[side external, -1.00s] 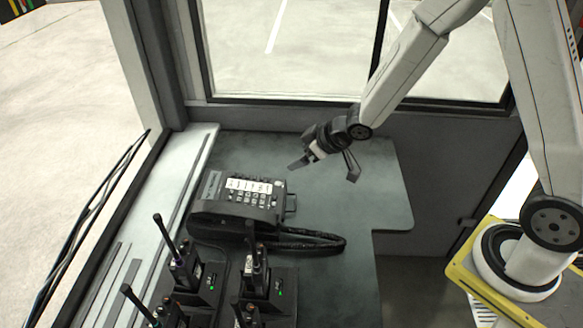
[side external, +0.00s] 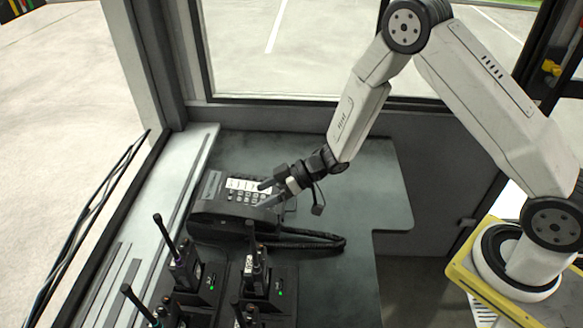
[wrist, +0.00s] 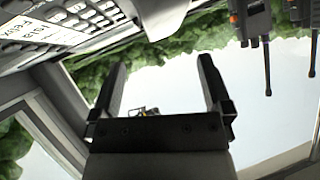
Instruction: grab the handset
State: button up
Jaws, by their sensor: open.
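The black desk phone (side external: 230,187) sits on the grey desk, its keypad and white labels facing up. Its dark handset (side external: 218,222) lies along the phone's near side, with a coiled cord (side external: 305,239) running right from it. My gripper (side external: 261,195) is open and empty, just above the right part of the phone, fingers pointing left and partly covering the keys. In the wrist view the two fingers of my gripper (wrist: 160,72) are spread with nothing between them. The phone's keypad (wrist: 75,20) shows at the top left there. I cannot tell the exact gap to the handset.
Several radios with antennas stand in chargers (side external: 255,282) in front of the phone. They also show at the wrist view's top right (wrist: 255,20). Windows and a wall border the desk (side external: 370,190) at the back. The desk's right part is clear.

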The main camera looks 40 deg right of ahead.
aim_at(239, 208)
jog(key=shift+x, duration=1.05)
jog(key=shift+a, duration=0.1)
jog(key=shift+x, duration=2.55)
jog(key=shift+s, duration=0.1)
